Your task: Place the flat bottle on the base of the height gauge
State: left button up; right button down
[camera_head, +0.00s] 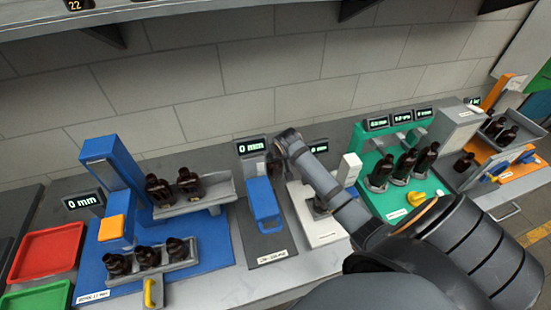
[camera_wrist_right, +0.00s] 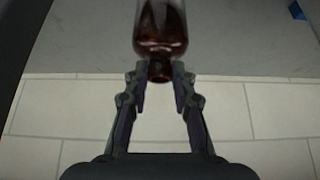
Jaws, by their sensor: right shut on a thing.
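My right gripper (camera_wrist_right: 160,75) is shut on the neck of a dark amber bottle (camera_wrist_right: 162,28) in the right wrist view. The bottle's body runs out of the top of that picture, so its full shape is hidden. A tall blue stand with an orange block (camera_head: 111,228) and a 0 mm display looks like the height gauge (camera_head: 112,165), but the labels are too small to be sure. My left gripper is not in view.
Bottles stand in a grey front rack (camera_head: 184,269) and a raised grey tray (camera_head: 219,187). A grey-based station with a blue block (camera_head: 263,202) and a white station (camera_head: 307,216) stand mid-bench. A green station (camera_head: 376,150) holds several bottles. Red (camera_head: 47,252) and green (camera_head: 38,299) trays lie left.

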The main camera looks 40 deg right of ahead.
jog(key=shift+f, duration=0.9)
jog(key=c, duration=1.1)
grip_release()
jog(key=shift+f, duration=0.1)
